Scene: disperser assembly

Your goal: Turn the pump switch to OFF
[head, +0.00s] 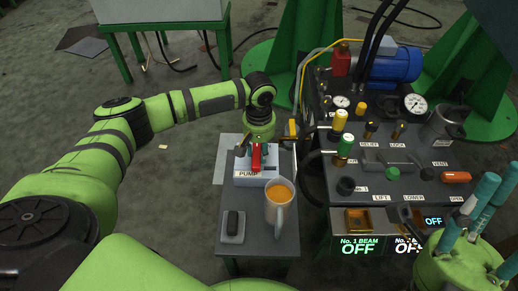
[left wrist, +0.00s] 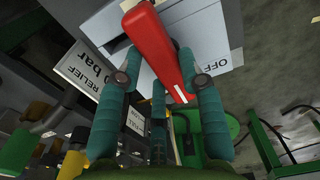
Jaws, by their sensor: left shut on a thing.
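The pump switch is a red lever (head: 257,157) on a pale box (head: 243,181) labelled PUMP, on the small dark table. The OFF plate (left wrist: 212,55) is just right of the lever there. My left gripper (head: 255,148) is down at the box and shut on the lever, partly hiding it in the head view. My right gripper (head: 492,205) is at the right edge, partly cut off; its closure is unclear.
A mug with orange contents (head: 279,207) stands close in front of the pump box. A small black device on a grey pad (head: 232,225) is left of it. The hydraulic panel (head: 390,185), with gauges, valves and hoses, is to the right. Its lit display (head: 358,246) reads No. 1 BEAM OFF.

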